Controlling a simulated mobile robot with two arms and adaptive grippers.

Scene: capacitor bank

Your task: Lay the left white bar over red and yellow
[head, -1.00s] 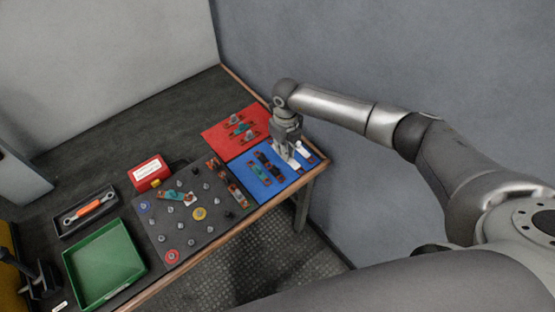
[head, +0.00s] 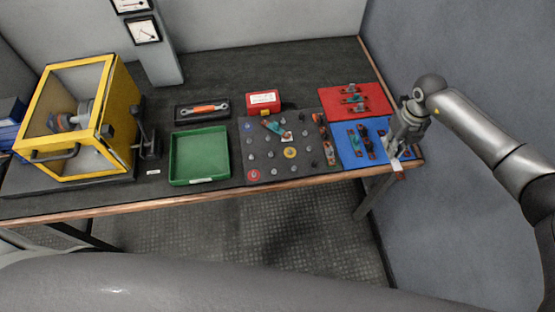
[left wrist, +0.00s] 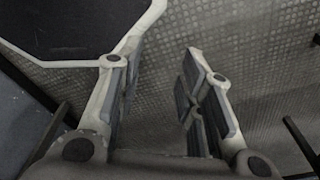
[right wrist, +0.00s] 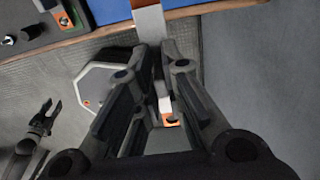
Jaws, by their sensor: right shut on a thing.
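My right gripper (head: 398,152) is at the right end of the table, by the front edge of the blue mat (head: 347,158). It is shut on a white bar (head: 396,164). In the right wrist view the white bar (right wrist: 149,24) runs between the fingers, with an orange-copper end (right wrist: 169,119) below. The dark peg board (head: 265,159) holds several grey studs, a red-ringed stud (head: 254,176) at its front left and a yellow-ringed stud (head: 290,152) near its middle. My left gripper (left wrist: 160,75) is open and empty over the floor.
A red mat (head: 375,93) with several parts lies behind the blue mat. A red box (head: 263,101) stands behind the board. A green tray (head: 199,181), a wrench holder (head: 202,109) and a yellow-framed case (head: 100,150) are to the left. A wall is close on the right.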

